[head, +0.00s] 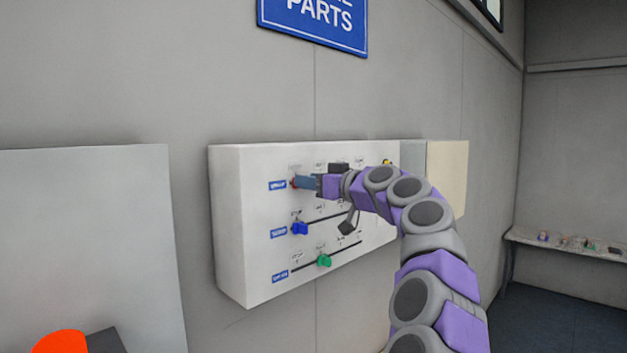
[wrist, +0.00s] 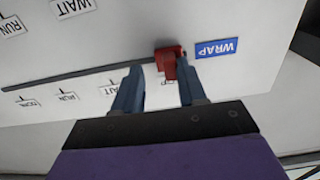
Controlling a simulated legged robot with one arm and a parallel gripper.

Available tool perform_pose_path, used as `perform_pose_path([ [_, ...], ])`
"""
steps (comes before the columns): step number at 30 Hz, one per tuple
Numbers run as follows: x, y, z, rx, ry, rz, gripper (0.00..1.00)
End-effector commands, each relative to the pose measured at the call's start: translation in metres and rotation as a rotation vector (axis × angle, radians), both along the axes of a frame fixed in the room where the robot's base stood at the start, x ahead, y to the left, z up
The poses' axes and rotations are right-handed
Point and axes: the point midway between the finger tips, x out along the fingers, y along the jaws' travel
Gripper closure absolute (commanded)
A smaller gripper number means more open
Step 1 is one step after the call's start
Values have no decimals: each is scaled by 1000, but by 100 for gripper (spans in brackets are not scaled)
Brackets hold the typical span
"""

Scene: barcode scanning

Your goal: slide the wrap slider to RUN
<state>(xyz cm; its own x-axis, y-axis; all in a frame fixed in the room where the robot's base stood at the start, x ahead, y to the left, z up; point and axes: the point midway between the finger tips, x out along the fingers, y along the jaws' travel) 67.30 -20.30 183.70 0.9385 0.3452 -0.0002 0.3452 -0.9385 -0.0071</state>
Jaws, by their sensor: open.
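The wrap slider's red knob (wrist: 168,60) sits at the end of its dark track (wrist: 80,76) beside the blue WRAP label (wrist: 217,47) in the wrist view, which is upside down. A RUN label (wrist: 67,97) is along that track, to the left of the knob. My gripper (wrist: 158,68) is open, one finger on each side of the knob's span, the right finger very close to it; contact is unclear. In the head view my gripper (head: 302,182) is at the panel's top row, with a bit of the red knob (head: 293,183) showing.
The white panel (head: 235,220) is on the grey wall. Below are a blue knob (head: 300,228) and a green knob (head: 324,260) on their own tracks. A yellow knob (head: 387,161) is at the upper right. A shelf with small items (head: 570,243) stands far right.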

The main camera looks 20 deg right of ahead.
Motion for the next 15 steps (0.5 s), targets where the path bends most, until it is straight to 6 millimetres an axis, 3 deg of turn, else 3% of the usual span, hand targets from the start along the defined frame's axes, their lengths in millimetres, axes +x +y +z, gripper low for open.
perform_pose_path([
  [5,-2,8,0,-6,2,-1,60],
  [15,-1,3,2,-2,-3,-2,92],
])
